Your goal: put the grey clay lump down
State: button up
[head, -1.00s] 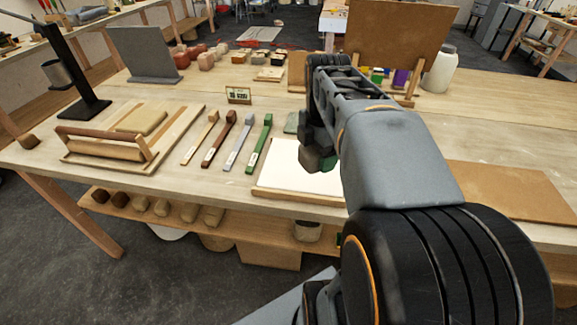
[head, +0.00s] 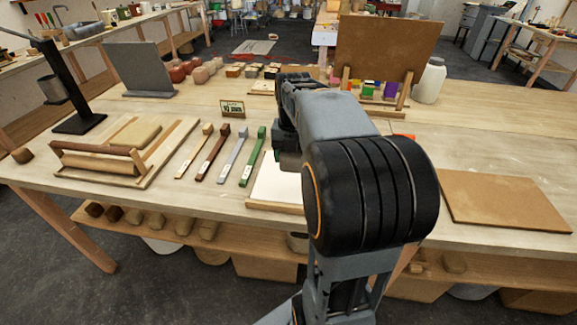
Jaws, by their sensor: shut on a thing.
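My gripper (head: 287,142) is at the end of my arm, over the back part of a white board in a wooden frame (head: 274,184). It is shut on the grey clay lump (head: 290,160), of which only a small dark grey part shows below the jaws. My arm hides the rest of the lump and much of the white board. I cannot tell whether the lump touches the board.
Several labelled sticks, the green one (head: 253,158) nearest, lie left of the board. A roller tray (head: 165,165) is farther left. A small sign (head: 232,108) stands behind the sticks. A brown board (head: 500,200) lies right. An upright brown panel (head: 385,50) stands behind my arm.

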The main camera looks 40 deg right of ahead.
jog(key=w+f, duration=0.2)
jog(key=w+d+f, duration=0.1)
jog(key=w+f, duration=0.1)
jog(key=w+d+f, duration=0.1)
jog(key=w+f, duration=0.1)
jog(key=shift+d+f, duration=0.2)
jog(key=shift+f, duration=1.55)
jog(key=shift+f, duration=0.1)
jog(key=shift+f, duration=0.15)
jog(key=o, duration=1.4)
